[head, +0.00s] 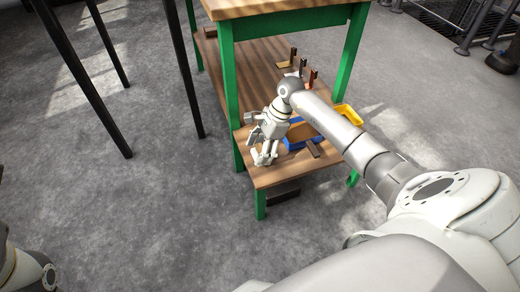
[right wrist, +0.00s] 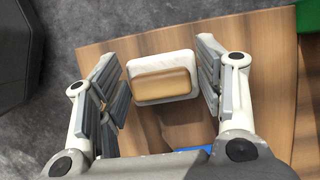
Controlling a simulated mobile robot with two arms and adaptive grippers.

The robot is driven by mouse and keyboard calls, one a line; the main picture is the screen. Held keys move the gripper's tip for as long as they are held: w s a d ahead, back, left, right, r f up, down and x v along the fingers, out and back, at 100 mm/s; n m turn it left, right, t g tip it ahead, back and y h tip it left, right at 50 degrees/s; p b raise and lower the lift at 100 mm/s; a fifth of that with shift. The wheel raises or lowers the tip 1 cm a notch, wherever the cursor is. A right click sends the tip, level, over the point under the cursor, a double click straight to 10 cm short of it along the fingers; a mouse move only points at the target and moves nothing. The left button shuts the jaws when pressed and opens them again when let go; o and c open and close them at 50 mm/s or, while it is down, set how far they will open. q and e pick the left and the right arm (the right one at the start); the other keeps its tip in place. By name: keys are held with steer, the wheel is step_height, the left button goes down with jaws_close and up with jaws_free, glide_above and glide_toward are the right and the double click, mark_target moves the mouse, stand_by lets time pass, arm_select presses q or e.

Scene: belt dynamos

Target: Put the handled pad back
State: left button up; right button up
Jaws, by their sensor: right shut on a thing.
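The handled pad (right wrist: 160,65), a white block with a tan handle, shows in the right wrist view between the fingers of my right gripper (right wrist: 158,72). The gripper is shut on it. A dark shadow lies on the wooden board below the pad; I cannot tell how high the pad is. In the head view my right gripper (head: 265,153) is over the near end of the green-legged table's low wooden shelf (head: 275,175). The pad is not clear there. My left gripper is out of view.
A blue tray (head: 292,146) lies on the shelf right of my gripper, partly behind my arm. A yellow bin (head: 350,114) stands beyond it. Upright blocks (head: 313,77) stand farther back. The higher tabletop (head: 265,6) overhangs the shelf. Dark posts (head: 183,70) stand at left.

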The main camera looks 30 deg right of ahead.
steer(key=o, duration=0.9)
steer(key=shift+f, duration=0.1)
